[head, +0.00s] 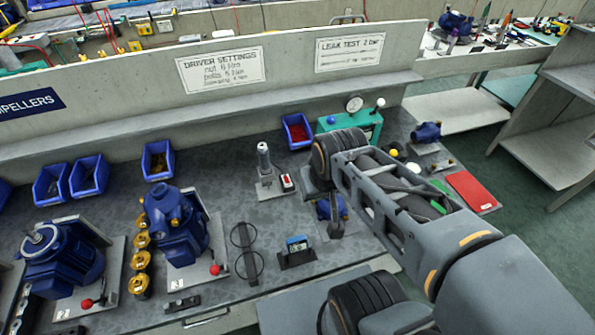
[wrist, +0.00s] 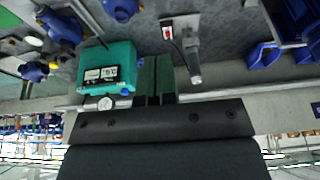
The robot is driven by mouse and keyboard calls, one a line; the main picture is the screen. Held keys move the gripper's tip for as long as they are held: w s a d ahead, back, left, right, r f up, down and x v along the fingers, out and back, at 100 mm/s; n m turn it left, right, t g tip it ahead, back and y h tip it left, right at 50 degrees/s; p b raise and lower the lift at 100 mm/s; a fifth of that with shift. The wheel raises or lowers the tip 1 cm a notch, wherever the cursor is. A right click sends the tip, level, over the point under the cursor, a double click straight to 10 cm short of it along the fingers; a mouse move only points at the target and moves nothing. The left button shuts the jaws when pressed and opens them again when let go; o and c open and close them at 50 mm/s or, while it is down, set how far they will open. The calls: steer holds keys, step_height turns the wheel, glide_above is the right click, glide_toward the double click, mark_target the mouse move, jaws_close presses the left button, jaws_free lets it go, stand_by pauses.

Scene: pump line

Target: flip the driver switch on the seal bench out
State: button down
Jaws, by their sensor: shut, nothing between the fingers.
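The driver switch (head: 287,182) is a small white box with a red part, on a grey plate beside the upright grey driver (head: 264,158). In the wrist view, the switch (wrist: 168,32) and the driver (wrist: 191,58) lie beyond my fingertips. Which way the switch is set is too small to tell. My gripper (head: 336,228) points down, to the right of the switch and nearer in the head view, apart from it. In the wrist view, its two fingers (wrist: 155,62) are together and hold nothing.
A teal leak tester (head: 352,126) with a gauge stands behind my arm; it also shows in the wrist view (wrist: 107,68). Blue pumps (head: 172,222) and bins (head: 158,160) fill the left. A red plate (head: 471,189) lies right.

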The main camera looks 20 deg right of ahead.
steer(key=g, duration=0.1)
glide_above(288, 181)
steer(key=s, duration=0.2)
steer(key=s+f+x, duration=0.1)
steer(key=s+x, duration=0.2)
steer(key=x, duration=0.9)
steer(key=shift+w+r, duration=0.15)
steer(key=shift+r, duration=0.15)
steer(key=x, duration=0.4)
steer(key=s+x, duration=0.1)
steer(key=x, duration=0.2)
steer(key=p+x, duration=0.1)
steer(key=x, duration=0.3)
steer(key=shift+s+f, duration=0.1)
steer(key=shift+f, duration=0.45)
steer(key=shift+s+f, duration=0.15)
steer(key=shift+f, duration=0.8)
